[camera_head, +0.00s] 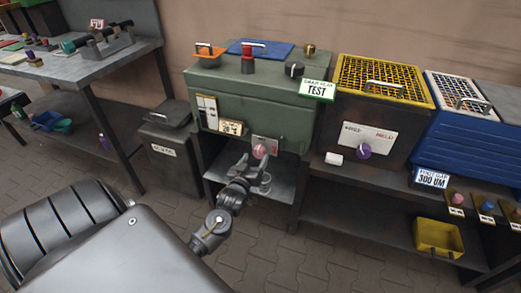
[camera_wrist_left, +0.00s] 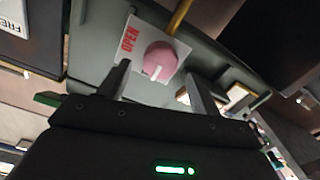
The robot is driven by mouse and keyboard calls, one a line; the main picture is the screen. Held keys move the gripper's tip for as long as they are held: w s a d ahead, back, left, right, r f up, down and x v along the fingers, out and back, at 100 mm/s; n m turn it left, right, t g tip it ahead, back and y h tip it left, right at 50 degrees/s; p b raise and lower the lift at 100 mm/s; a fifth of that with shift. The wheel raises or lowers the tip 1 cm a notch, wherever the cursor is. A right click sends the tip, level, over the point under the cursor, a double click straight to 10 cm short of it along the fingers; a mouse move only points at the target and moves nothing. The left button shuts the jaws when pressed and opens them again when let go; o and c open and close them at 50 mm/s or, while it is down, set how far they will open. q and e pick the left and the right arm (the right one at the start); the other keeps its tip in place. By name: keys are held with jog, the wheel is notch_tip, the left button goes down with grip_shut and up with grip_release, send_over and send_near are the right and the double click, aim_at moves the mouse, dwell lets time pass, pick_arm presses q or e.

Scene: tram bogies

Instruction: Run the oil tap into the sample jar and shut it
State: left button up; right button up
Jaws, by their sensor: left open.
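The oil tap shows as a pink knob (camera_head: 259,151) on the lower front of the green cabinet (camera_head: 248,100). In the left wrist view the knob (camera_wrist_left: 160,61) sits on a white plate marked OPEN in red, with a pale pointer mark on it. My left gripper (camera_head: 254,172) is open just in front of and below the knob. In the wrist view its two fingers stand apart, one to each side of the knob; I cannot tell whether they touch it. My right gripper is not in view.
A metal shelf (camera_head: 224,184) lies under the green cabinet. A dark bin (camera_head: 168,146) stands left of it. To the right are a yellow-grated box (camera_head: 381,78) with a purple knob (camera_head: 363,151) and a blue crate (camera_head: 455,140). A yellow bin (camera_head: 438,237) sits low on the right.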

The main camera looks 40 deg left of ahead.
aim_at(261, 148)
pick_arm(q)
jog(key=x, duration=0.5)
jog(key=shift+w+a, duration=0.1)
jog(key=shift+w, duration=0.2)
jog(key=shift+w+a, duration=0.2)
jog(key=shift+w, duration=0.35)
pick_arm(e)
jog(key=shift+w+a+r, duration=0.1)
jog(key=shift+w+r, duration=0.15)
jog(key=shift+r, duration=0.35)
